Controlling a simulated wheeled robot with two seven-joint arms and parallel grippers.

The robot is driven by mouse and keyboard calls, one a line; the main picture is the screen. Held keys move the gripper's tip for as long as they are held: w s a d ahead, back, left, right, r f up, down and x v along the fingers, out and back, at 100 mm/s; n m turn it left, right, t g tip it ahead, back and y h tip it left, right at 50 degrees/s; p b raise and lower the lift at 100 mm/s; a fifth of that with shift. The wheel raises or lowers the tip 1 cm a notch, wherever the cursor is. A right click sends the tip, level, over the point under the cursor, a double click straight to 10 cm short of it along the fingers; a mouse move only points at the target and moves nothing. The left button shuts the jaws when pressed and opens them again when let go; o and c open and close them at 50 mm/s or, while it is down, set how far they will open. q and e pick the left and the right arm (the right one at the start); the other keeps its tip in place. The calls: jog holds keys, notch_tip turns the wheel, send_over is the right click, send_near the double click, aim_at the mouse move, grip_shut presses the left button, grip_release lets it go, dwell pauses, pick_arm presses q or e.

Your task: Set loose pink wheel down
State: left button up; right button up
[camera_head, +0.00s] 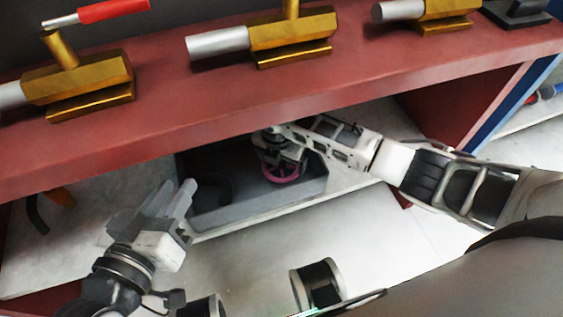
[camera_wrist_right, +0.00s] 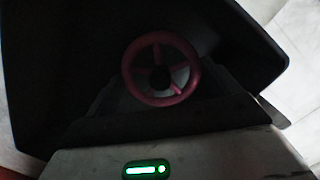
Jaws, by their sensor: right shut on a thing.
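The pink wheel (camera_head: 280,177) is inside the grey bin (camera_head: 260,205), under the shelf. It also shows in the right wrist view (camera_wrist_right: 160,98) as a spoked ring between dark fingers. My right gripper (camera_head: 283,163) reaches down into the bin and is shut on the wheel. I cannot tell whether the wheel touches the bin floor. My left gripper (camera_head: 160,204) is left of the bin, apart from it, with its fingers spread and nothing seen between them.
A red bench top (camera_head: 290,95) overhangs the bin and carries several gold presses (camera_head: 290,40). A dark curved object (camera_head: 37,213) lies on the lower shelf at left. The white floor (camera_head: 250,255) in front of the bin is clear.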

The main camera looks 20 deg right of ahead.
jog(key=shift+f, duration=0.1)
jog(key=shift+f, duration=0.1)
jog(key=shift+f, duration=0.5)
jog(key=o, duration=0.9)
jog(key=shift+c, duration=0.2)
